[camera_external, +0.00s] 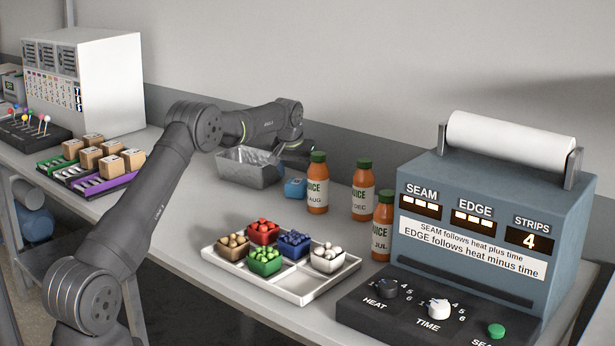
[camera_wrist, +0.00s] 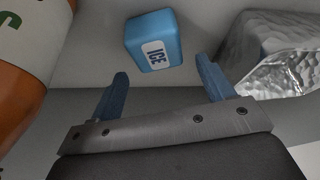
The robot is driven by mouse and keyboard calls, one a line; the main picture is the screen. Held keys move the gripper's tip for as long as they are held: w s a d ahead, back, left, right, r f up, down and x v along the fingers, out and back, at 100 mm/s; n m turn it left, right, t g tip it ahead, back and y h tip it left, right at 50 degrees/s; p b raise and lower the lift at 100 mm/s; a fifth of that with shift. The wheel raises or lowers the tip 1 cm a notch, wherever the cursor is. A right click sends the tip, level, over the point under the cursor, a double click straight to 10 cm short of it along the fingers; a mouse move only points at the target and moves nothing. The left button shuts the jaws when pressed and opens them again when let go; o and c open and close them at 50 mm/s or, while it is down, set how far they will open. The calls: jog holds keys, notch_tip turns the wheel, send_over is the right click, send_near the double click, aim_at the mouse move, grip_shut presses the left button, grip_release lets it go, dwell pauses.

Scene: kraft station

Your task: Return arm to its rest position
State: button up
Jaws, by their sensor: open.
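My gripper (camera_wrist: 162,88) is open and empty in the wrist view, with its two blue fingers apart. A blue block marked ICE (camera_wrist: 153,40) lies on the surface just beyond the fingertips, not between them. It also shows in the external view (camera_external: 295,188), beside the metal pan. My arm reaches from the lower left over to the back of the counter in the external view. There the gripper end (camera_external: 297,155) hangs above the right side of the metal pan (camera_external: 240,172), and its fingers are hard to make out.
Juice bottles (camera_external: 317,185) stand right of the ice block. A white tray (camera_external: 305,292) with bowls of coloured balls sits in front. A blue sealing machine (camera_external: 500,205) stands at right. Small boxes on coloured racks (camera_external: 103,182) and a white cabinet (camera_external: 108,85) are at left.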

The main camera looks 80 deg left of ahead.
jog(key=shift+r, duration=0.4)
